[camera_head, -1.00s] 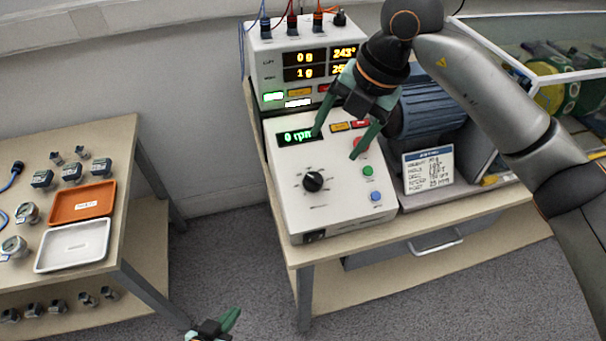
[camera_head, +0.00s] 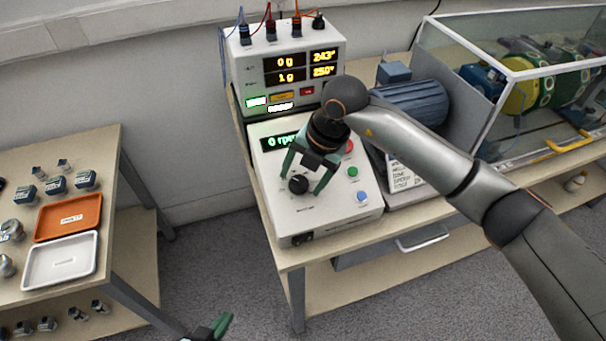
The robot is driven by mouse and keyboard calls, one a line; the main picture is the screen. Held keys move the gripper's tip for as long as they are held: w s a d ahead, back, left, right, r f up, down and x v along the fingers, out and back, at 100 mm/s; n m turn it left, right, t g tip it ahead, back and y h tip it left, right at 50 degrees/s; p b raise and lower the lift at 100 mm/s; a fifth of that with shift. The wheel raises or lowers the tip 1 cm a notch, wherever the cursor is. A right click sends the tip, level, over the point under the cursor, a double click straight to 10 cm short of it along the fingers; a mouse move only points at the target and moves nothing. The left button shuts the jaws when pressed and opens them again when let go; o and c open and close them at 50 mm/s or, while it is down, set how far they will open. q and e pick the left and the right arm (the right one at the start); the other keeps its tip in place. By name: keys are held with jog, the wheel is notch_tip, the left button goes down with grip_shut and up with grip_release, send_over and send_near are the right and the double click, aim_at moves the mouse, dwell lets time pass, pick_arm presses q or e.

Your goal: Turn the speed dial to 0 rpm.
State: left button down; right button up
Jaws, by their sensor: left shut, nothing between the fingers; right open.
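The black speed dial (camera_head: 298,185) is on the sloped front panel of the white control box (camera_head: 335,210). The green display (camera_head: 279,141) above it reads 0 rpm, its right end covered by my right gripper. My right gripper (camera_head: 301,188) is open, with its two green fingers on either side of the dial; I cannot tell whether they touch it. The dial's pointer is too small to read. My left gripper (camera_head: 222,326) is shut and empty at the bottom edge, low in front of the benches and mostly out of view.
Red, green (camera_head: 352,171) and blue (camera_head: 362,197) buttons sit right of the dial. A measuring unit (camera_head: 290,75) with amber readouts stands behind. A blue motor (camera_head: 415,105) and a clear guard are at right. A side table holds an orange tray (camera_head: 68,217) and a white tray (camera_head: 60,260).

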grip_shut()
dwell(0.7)
